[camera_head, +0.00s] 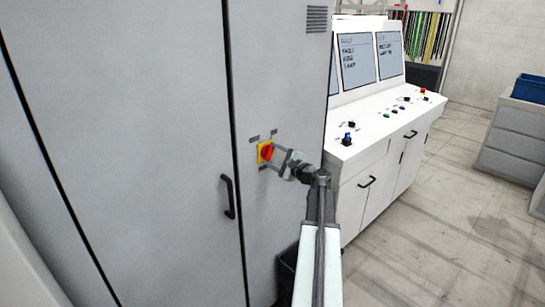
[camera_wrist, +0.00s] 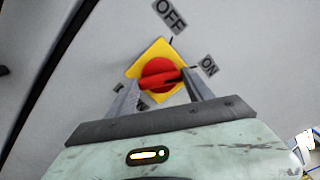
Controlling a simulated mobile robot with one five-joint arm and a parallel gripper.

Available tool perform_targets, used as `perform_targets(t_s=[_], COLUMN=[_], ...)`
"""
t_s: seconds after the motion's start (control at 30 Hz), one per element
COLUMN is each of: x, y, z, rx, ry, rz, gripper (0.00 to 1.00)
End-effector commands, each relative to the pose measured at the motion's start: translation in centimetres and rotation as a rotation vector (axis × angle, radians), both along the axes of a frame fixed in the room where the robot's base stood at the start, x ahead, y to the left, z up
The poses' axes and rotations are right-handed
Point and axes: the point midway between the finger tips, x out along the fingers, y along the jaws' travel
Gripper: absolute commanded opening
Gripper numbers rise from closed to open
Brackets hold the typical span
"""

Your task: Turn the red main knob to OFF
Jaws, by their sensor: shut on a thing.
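The red main knob (camera_head: 267,152) sits on a yellow square plate (camera_head: 261,158) on the front of a grey cabinet. In the wrist view the red knob (camera_wrist: 160,75) is round with a raised grip bar, on its yellow plate (camera_wrist: 143,63). The OFF label (camera_wrist: 170,15) is above the plate and the ON label (camera_wrist: 208,67) to its right. The bar slants towards the right, nearer the ON label than the OFF label. My gripper (camera_head: 271,154) reaches the knob from the right. Its two fingers (camera_wrist: 160,88) are shut on the knob, one on each side; their tips are partly hidden.
The grey cabinet door (camera_head: 150,130) has a dark handle (camera_head: 228,197) left of and below the knob. A white control desk (camera_head: 385,125) with screens and buttons stands to the right. A blue bin (camera_head: 529,88) sits on grey drawers at far right. Floor there is clear.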

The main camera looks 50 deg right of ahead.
Motion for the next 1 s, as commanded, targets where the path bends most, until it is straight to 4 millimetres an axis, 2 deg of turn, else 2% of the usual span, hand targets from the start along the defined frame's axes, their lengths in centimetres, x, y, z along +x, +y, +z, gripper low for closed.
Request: perform_targets(t_s=[0.37, 1.0], x=[0.20, 0.17], y=[-0.18, -0.36], z=[-0.09, 0.06], rx=[-0.149, -0.728], ry=[0.012, 0.051], rz=[0.006, 0.000], gripper=[0.20, 0.19])
